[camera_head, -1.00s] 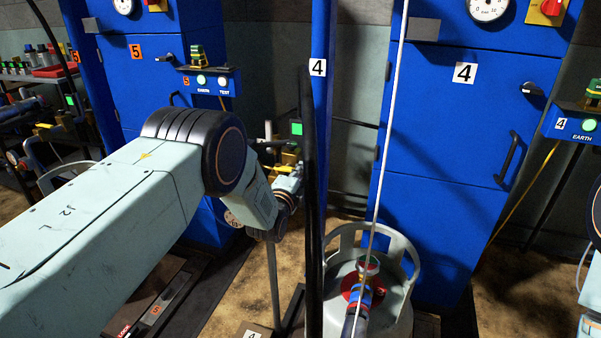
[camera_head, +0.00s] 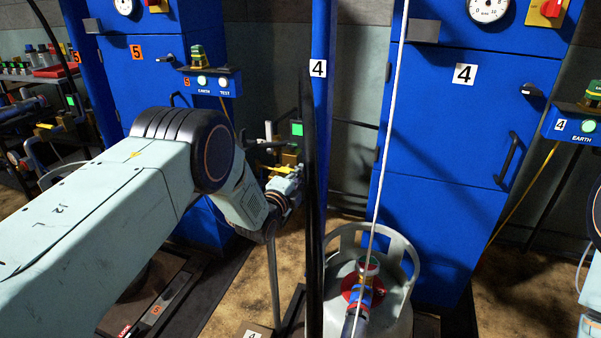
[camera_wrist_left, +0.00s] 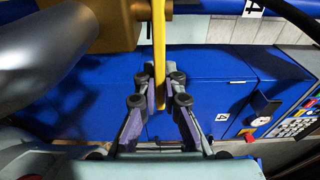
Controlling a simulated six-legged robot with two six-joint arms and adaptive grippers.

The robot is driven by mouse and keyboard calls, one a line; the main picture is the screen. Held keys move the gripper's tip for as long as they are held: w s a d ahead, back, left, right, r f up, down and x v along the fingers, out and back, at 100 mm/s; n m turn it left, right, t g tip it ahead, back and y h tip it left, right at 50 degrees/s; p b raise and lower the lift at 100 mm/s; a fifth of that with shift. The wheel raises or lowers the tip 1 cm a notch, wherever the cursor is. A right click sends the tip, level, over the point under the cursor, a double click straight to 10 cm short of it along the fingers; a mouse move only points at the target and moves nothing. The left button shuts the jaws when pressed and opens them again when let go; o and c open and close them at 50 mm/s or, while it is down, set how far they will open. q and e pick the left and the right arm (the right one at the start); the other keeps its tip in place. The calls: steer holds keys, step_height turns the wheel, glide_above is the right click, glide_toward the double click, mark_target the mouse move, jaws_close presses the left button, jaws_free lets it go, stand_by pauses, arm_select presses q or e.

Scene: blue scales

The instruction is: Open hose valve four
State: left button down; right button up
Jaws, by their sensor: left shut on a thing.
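The hose valve's yellow lever (camera_wrist_left: 159,50) stands out from a brass-coloured valve body (camera_wrist_left: 100,22) in the left wrist view. My left gripper (camera_wrist_left: 159,88) is shut on this lever, one finger on each side. In the head view my left gripper (camera_head: 291,172) is small and partly hidden behind a dark upright and my own arm, left of the blue post marked 4 (camera_head: 319,120). My right gripper is out of view.
A gas cylinder (camera_head: 398,318) with a collar stands right of the post, before blue cabinet 4 (camera_head: 440,150). A white line (camera_head: 388,130) crosses in front. A thick grey pipe (camera_wrist_left: 45,55) lies left of the valve in the wrist view. Cabinet 5 (camera_head: 140,80) stands left.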

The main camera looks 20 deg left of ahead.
arm_select(q)
steer(key=shift+s+h, duration=0.1)
steer(key=shift+h, duration=0.2)
steer(key=c, duration=1.4)
jaws_free()
steer(key=shift+c, duration=0.2)
steer(key=s+a, duration=0.2)
steer(key=s, duration=1)
